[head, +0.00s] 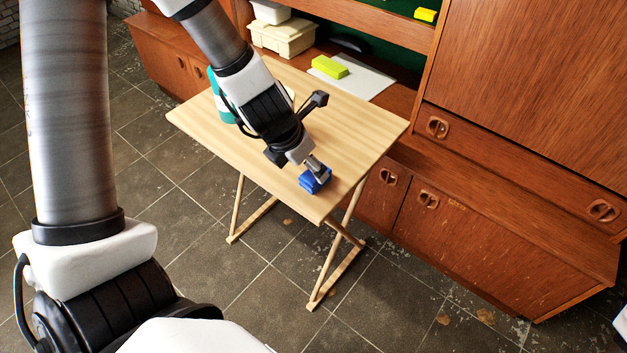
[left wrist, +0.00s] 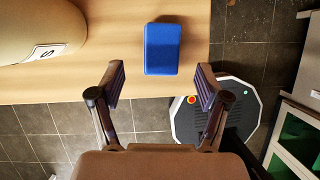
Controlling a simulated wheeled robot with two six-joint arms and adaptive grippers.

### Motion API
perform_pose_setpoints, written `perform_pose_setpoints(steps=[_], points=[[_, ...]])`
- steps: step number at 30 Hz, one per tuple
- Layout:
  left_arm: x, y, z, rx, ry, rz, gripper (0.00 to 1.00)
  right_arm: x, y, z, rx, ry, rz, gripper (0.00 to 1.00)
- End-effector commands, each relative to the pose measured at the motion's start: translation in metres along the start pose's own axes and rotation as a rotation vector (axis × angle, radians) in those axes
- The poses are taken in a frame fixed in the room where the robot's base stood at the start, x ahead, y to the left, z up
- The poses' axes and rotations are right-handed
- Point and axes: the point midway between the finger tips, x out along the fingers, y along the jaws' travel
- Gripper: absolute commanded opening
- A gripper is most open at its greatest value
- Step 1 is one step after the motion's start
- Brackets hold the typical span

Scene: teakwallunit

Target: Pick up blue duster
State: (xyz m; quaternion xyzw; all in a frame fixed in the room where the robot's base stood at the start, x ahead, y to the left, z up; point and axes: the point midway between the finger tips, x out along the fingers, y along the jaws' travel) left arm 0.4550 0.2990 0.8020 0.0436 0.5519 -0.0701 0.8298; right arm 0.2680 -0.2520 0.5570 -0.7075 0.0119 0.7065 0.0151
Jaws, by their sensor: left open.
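The blue duster (head: 312,183) lies on the light wooden folding table (head: 345,130), close to its front corner. In the left wrist view the duster (left wrist: 162,48) is a plain blue block near the table edge. My left gripper (head: 316,170) comes down over the duster and partly hides it in the head view. In the left wrist view the gripper (left wrist: 161,84) has its two fingers spread apart, with nothing between them. The duster shows beyond the fingertips, roughly centred between them. My right gripper is not in view.
A teal container (head: 220,98) stands on the table, partly behind my arm. A rounded beige object (left wrist: 35,30) with a label shows in the left wrist view. A yellow-green block (head: 330,67) lies on the wall unit. Wooden cabinets (head: 490,235) stand right of the table.

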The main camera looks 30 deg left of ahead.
Motion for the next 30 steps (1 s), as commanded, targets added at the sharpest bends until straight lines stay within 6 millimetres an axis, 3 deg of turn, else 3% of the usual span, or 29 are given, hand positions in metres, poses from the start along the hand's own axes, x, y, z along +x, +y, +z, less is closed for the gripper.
perform_pose_setpoints(steps=[9, 16, 17, 21, 22, 30], points=[[0.056, -0.001, 0.001, 0.005, 0.003, 0.001, 0.76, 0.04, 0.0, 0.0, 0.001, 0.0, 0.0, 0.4], [0.056, -0.001, 0.004, 0.004, 0.003, 0.0, 0.76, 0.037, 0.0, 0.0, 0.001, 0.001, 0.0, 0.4], [0.056, -0.001, 0.004, 0.004, 0.003, 0.001, 0.72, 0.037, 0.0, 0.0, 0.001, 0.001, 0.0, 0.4], [0.056, -0.001, 0.003, 0.004, 0.003, 0.001, 0.23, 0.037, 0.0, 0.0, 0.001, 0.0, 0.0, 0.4], [0.056, -0.001, 0.003, 0.004, 0.003, 0.001, 0.17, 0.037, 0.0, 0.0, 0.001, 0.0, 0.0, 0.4], [0.056, -0.001, 0.003, 0.004, 0.003, 0.001, 0.17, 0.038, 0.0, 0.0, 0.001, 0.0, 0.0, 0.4]])
